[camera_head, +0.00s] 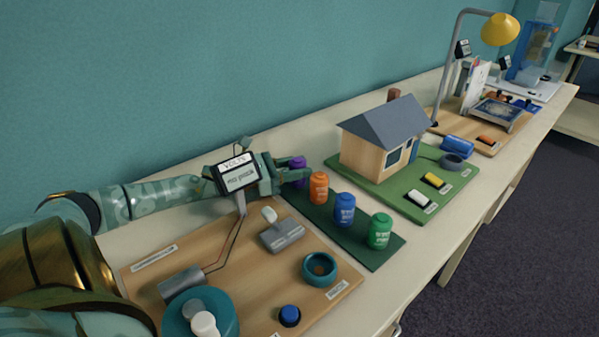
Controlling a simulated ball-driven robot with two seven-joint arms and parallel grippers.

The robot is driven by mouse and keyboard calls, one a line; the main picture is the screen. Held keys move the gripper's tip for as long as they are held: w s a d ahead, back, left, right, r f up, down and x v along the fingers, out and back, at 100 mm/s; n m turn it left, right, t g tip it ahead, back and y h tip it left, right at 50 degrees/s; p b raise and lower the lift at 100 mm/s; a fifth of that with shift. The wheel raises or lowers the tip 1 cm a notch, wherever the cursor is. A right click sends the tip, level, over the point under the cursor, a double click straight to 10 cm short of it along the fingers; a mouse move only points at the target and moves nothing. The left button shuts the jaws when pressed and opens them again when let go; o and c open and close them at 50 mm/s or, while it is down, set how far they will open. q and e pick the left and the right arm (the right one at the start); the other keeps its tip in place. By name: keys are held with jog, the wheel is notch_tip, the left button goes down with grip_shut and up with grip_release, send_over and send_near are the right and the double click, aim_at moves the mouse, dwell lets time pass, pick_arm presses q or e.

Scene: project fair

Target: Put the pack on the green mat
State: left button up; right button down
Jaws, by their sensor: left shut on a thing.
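A dark green mat (371,259) lies on the long table, with a row of small cylindrical packs along it. A purple pack (299,165) is at its far left end, between the fingers of my left gripper (292,176), which is shut on it. Part of the purple pack is hidden by the fingers, and I cannot tell whether its base touches the mat. An orange pack (318,187), a blue pack (344,209) and a green pack (380,231) stand upright on the mat. My right gripper is not in view.
A wooden board (245,262) with a voltmeter display (238,174), a switch and a teal ring (320,268) lies in front of the mat. Behind it, a model house (385,140) stands on a brighter green base (380,191). A yellow lamp (500,30) stands farther back.

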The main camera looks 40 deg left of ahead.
pick_arm(q)
jog(key=shift+s, duration=0.1)
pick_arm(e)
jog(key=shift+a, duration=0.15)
pick_arm(q)
jog(key=shift+f, duration=0.1)
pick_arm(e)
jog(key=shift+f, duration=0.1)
pick_arm(q)
jog(key=o, duration=1)
jog(key=shift+c, duration=0.2)
jog(key=shift+o, duration=0.6)
jog(key=p+v, duration=0.5)
jog(key=v, duration=0.5)
jog(key=shift+s+a, duration=0.15)
jog(key=shift+s, duration=0.2)
jog(key=shift+s+a, duration=0.3)
jog(key=shift+s, duration=0.2)
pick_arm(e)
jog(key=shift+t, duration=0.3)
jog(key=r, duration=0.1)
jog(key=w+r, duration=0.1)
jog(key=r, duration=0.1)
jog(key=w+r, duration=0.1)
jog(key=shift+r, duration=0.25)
